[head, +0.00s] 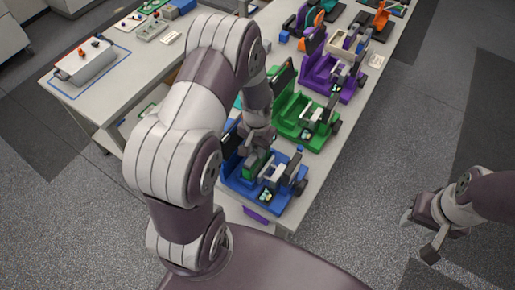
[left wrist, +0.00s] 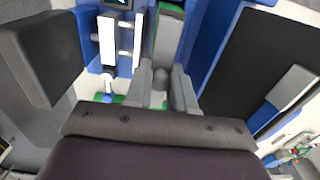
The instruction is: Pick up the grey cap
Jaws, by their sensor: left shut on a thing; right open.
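My left gripper (head: 257,148) is low over the blue cycler unit (head: 238,187) at the near end of the long table. In the left wrist view its two fingers (left wrist: 162,78) are closed on a small rounded grey piece, the grey cap (left wrist: 159,72). The cap is mostly hidden by the fingers. It is beside a grey and green block (left wrist: 168,32) of the blue unit; I cannot tell whether it touches anything below. In the head view the cap is hidden. My right gripper (head: 424,226) is open and empty over the floor at the right.
A green unit (head: 291,107) and a purple unit (head: 318,76) stand behind the blue one, with more units farther back. A second table (head: 118,84) at the left holds a grey box (head: 86,61) with knobs. The floor (head: 375,150) right of the long table is clear.

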